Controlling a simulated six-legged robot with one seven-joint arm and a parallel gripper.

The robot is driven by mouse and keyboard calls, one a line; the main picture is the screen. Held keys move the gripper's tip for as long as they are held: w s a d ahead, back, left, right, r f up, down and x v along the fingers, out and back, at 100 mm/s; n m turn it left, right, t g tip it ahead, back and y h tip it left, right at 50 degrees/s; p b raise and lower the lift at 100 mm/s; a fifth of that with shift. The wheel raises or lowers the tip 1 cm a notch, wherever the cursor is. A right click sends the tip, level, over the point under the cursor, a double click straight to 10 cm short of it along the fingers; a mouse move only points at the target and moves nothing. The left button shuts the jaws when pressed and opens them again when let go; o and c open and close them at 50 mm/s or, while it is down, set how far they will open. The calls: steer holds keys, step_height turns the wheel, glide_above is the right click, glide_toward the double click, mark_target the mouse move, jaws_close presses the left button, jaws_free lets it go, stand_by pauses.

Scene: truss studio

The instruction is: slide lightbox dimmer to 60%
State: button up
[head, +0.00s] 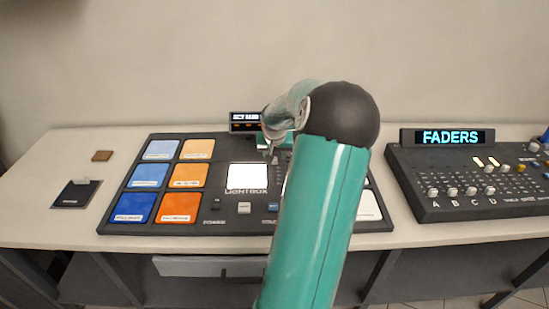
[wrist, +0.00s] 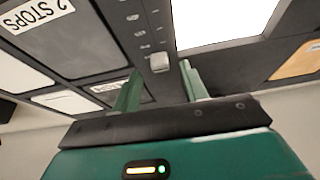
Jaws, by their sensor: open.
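The lightbox console (head: 222,229) is a dark panel on the table with a lit white square (head: 248,175) in its middle. In the wrist view the lit square (wrist: 222,20) is at the upper right. A pale slider knob (wrist: 159,62), apparently the dimmer, stands beside it, near a column of scale marks. My gripper (wrist: 160,85) is open, with its green fingers on either side of the knob, which appears between the fingertips. I cannot tell whether they touch it. In the head view my gripper (head: 269,150) is over the console's back part, and my arm hides the slider.
Blue and orange gel tiles (head: 181,176) fill the console's left side. A small display (head: 245,122) stands behind it. A fader board (head: 470,195) with a FADERS screen is at the right. A black card (head: 77,194) and a brown square (head: 102,156) lie at the left.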

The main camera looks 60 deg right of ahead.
mark_target(274, 170)
steer(key=shift+x, duration=1.35)
jaws_close()
steer(key=shift+s+a, duration=0.1)
steer(key=shift+s+a, duration=0.3)
steer(key=shift+a, duration=0.3)
steer(key=shift+s+a, duration=0.3)
steer(key=shift+a, duration=0.3)
steer(key=shift+s+a, duration=0.3)
steer(key=shift+a, duration=0.3)
